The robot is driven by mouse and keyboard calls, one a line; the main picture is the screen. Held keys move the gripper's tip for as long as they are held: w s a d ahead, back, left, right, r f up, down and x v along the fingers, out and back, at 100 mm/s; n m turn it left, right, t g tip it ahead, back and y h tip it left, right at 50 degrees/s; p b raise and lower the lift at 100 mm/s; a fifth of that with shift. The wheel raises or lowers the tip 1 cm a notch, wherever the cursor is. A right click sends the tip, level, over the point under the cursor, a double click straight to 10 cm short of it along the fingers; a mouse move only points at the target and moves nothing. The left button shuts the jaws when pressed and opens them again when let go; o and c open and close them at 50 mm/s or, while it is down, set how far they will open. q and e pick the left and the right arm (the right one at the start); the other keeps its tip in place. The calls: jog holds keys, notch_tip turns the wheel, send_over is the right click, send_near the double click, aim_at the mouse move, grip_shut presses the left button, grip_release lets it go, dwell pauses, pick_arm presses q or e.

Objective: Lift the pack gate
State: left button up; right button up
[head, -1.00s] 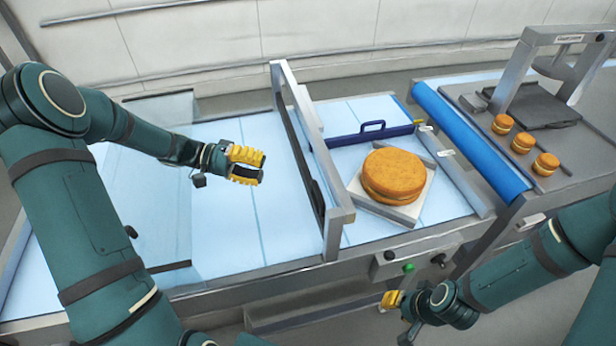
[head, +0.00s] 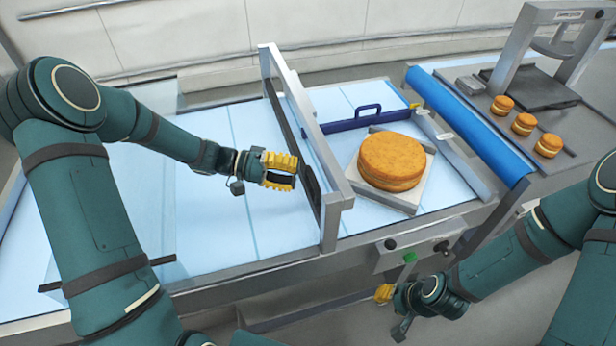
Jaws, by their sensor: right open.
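A blue bar with a raised handle (head: 362,122) lies across the pale blue belt, just behind a round orange cake (head: 391,160) on a pale square board; it may be the pack gate. A grey upright frame with a dark panel (head: 291,125) spans the belt left of the cake and might be the gate instead. My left gripper (head: 281,172), with yellow fingers, is over the belt just left of this frame. No contact with the frame is clear, and its jaw gap is hard to judge. My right gripper (head: 385,294) is open, low in front of the conveyor, below the control buttons, and touches nothing visible.
Several small filled rounds (head: 523,124) stand on a grey bench at the right, by a grey arch (head: 530,50). A blue roller (head: 470,125) lies between bench and belt. The left belt section (head: 215,215) is bare. A green button (head: 409,257) is on the front.

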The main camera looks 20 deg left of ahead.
aim_at(308, 190)
pick_arm(q)
jog(key=shift+x, duration=2.15)
jog(key=shift+a, duration=0.1)
grip_shut()
